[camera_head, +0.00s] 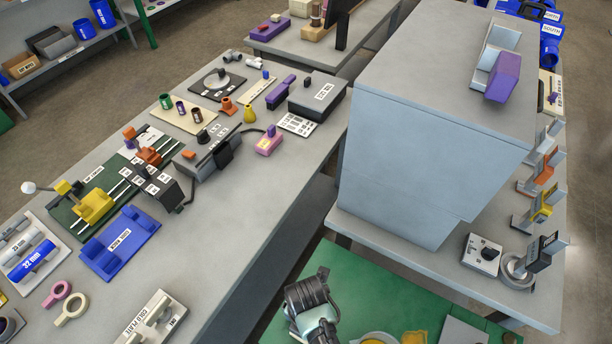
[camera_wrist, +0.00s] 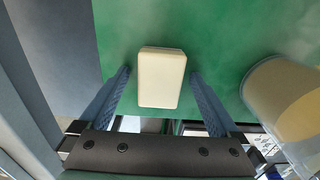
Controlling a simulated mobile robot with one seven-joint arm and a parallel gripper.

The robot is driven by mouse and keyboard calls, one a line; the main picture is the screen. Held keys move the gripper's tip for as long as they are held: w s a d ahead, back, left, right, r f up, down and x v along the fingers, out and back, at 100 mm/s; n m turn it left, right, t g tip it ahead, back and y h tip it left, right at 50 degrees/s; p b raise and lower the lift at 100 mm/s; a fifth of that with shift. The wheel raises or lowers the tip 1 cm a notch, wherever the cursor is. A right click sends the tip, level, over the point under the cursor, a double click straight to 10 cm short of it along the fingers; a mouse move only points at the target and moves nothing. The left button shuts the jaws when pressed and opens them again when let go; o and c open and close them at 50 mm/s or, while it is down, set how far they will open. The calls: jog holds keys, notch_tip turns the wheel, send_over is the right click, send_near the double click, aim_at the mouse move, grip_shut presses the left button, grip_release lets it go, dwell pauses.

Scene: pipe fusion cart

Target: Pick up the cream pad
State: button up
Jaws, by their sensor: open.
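The cream pad (camera_wrist: 162,80) is a pale rounded block lying on a green surface (camera_wrist: 215,25) in the wrist view. My gripper (camera_wrist: 159,73) is open, with one finger on each side of the pad and a gap showing on both sides. The pad is not held. I cannot tell the height of the fingers above the green surface. In the head view my arm's end shows at the bottom over the green table top (camera_head: 375,285), and I cannot make out the pad there.
A round tub (camera_wrist: 283,95) with tan contents stands close to the right finger in the wrist view. A grey cabinet (camera_head: 430,110) stands behind the green table. A grey bench (camera_head: 250,215) crowded with tools and fittings lies to the left.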

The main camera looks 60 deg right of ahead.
jog(key=c, duration=1.4)
jog(key=shift+c, duration=0.2)
jog(key=shift+r, duration=0.15)
notch_tip(320, 180, up, 10)
jog(key=shift+f, duration=0.1)
